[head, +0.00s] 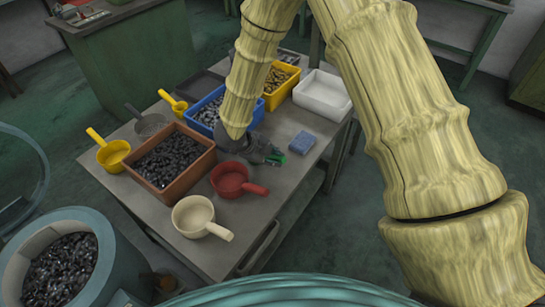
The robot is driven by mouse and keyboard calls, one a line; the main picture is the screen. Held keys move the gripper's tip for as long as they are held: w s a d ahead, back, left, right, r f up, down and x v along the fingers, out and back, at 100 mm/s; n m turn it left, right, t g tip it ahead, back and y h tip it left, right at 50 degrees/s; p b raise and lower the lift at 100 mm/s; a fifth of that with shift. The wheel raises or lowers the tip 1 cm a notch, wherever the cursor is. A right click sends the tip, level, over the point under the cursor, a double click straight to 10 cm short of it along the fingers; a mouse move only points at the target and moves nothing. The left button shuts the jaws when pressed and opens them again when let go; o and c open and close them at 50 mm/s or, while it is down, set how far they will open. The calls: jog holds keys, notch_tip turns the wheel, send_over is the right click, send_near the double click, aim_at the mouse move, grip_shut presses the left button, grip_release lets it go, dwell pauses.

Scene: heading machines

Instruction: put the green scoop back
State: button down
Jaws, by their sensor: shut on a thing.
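My gripper (272,156) is low over the right part of the grey table, just right of the blue bin. It is shut on the green scoop (301,143). Only bits of green show, beside the fingers and to their right. My arm and the gripper hide the rest, so I cannot tell whether the scoop touches the tabletop.
A brown bin (170,185) of dark parts, a blue bin (203,122), a yellow bin (285,94) and an empty white tray (322,94) stand on the table (290,190). Red (230,180), cream (193,214) and yellow (113,156) scoops stand around the brown bin. The right front is clear.

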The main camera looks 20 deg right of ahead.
jog(key=c, duration=1.3)
grip_release()
jog(key=b+v, duration=0.2)
jog(key=v, duration=1)
